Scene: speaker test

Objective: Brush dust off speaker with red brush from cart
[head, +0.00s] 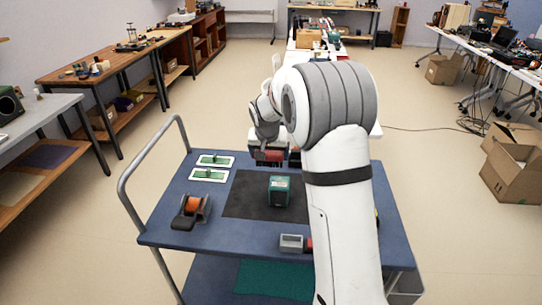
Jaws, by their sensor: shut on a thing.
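My gripper (268,150) hangs over the far edge of the blue cart (165,225), beyond the black mat (245,190). It is shut on a dark reddish thing, small and partly hidden; I cannot tell for sure that it is the red brush. A teal box (280,191) with a pale label stands upright on the mat, nearer than my gripper and apart from it. A dark green box with a round front (8,104), which looks like a speaker, is on the left bench, cut by the picture edge. A red piece (309,244) shows beside my arm, mostly hidden.
On the cart are two green boards (212,168), an orange spool in a dark holder (192,211) and a small grey tray (291,243). The cart's handle rail (150,160) rises at left. Cardboard boxes (510,170) stand at right. Floor left of the cart is clear.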

